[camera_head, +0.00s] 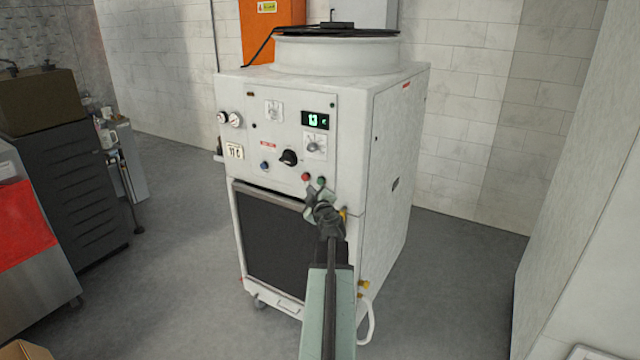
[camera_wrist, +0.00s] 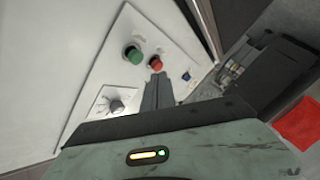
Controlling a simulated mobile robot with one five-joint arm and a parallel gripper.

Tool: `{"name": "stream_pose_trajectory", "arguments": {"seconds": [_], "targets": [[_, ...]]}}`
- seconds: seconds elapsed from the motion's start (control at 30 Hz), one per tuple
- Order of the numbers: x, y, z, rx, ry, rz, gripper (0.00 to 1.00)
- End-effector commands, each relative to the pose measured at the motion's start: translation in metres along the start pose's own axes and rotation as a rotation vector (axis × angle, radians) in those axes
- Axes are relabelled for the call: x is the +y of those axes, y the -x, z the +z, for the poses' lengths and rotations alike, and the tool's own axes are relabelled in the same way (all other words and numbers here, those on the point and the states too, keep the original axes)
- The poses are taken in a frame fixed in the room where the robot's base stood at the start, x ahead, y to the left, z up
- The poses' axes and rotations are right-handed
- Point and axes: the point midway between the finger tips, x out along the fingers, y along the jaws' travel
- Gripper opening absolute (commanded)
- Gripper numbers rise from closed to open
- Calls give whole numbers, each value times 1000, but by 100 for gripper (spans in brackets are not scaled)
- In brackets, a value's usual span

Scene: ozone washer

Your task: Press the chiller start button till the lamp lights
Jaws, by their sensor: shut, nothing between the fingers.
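The chiller is a white cabinet (camera_head: 385,180) with a control panel (camera_head: 275,130) on its upper front. A red button (camera_head: 305,176) and a green button (camera_head: 321,181) sit side by side low on the panel. The wrist view also shows the green button (camera_wrist: 133,55) and the red button (camera_wrist: 155,63). My gripper (camera_head: 310,189) is shut and empty, its tips just below the buttons. In the wrist view its fingertips (camera_wrist: 158,77) appear closest to the red button, with the green one beside. I cannot tell whether they touch. I see no lit lamp on the panel.
The panel also bears a lit green display (camera_head: 315,120), a black knob (camera_head: 289,157), a blue button (camera_head: 264,165) and gauges (camera_head: 235,119). A dark drawer cabinet (camera_head: 75,180) stands left. Grey floor is clear around the chiller; a pale wall is at right.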

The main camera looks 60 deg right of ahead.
Motion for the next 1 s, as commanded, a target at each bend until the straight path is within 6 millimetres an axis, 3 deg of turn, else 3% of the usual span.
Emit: {"name": "stream_pose_trajectory", "arguments": {"seconds": [0.2,1.0], "targets": [[13,-18,12,0,-1,0,0],[14,-18,14,-1,-1,1,0]]}}
